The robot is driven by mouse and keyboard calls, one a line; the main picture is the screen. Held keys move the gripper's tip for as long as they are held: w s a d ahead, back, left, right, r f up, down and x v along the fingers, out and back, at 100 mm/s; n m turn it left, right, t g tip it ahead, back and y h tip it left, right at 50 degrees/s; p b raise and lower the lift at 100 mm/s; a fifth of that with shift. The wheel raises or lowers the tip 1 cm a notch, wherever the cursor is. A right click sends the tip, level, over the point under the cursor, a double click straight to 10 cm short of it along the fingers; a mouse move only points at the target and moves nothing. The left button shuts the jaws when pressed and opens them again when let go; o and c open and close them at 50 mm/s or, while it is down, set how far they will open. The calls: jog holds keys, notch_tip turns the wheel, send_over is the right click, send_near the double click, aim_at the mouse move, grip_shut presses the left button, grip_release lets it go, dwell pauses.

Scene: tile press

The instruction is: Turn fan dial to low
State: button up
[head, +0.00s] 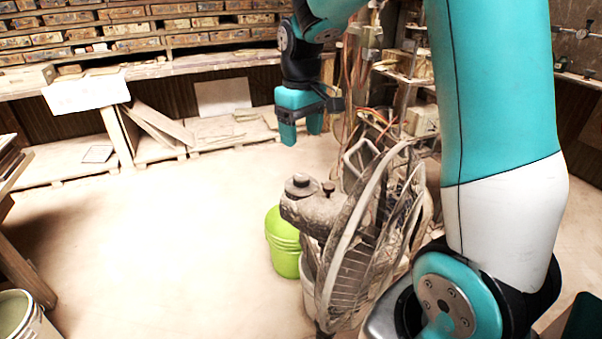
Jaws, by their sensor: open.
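A dusty standing fan (370,235) is right of centre in the head view, its wire cage facing right. Its motor housing (312,212) sticks out to the left. On top of the housing is a wide round dial (299,183), with a smaller knob (328,187) to its right. Any markings on the dial are too small to read, so its setting cannot be told. My gripper (301,138) points downward with its teal fingers apart. It is empty and hangs above the housing in the picture, apart from the dial.
A lime green bucket (283,242) stands left of the fan, by its base. Loose cables and a shelf rack (408,75) are behind the fan. Shelves of boxes (130,30) line the back wall. The floor (170,250) on the left is mostly clear.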

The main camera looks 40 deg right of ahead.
aim_at(301, 176)
notch_tip(301, 176, down, 11)
jog(key=shift+f+p, duration=0.1)
jog(key=shift+p, duration=0.45)
jog(key=c, duration=0.9)
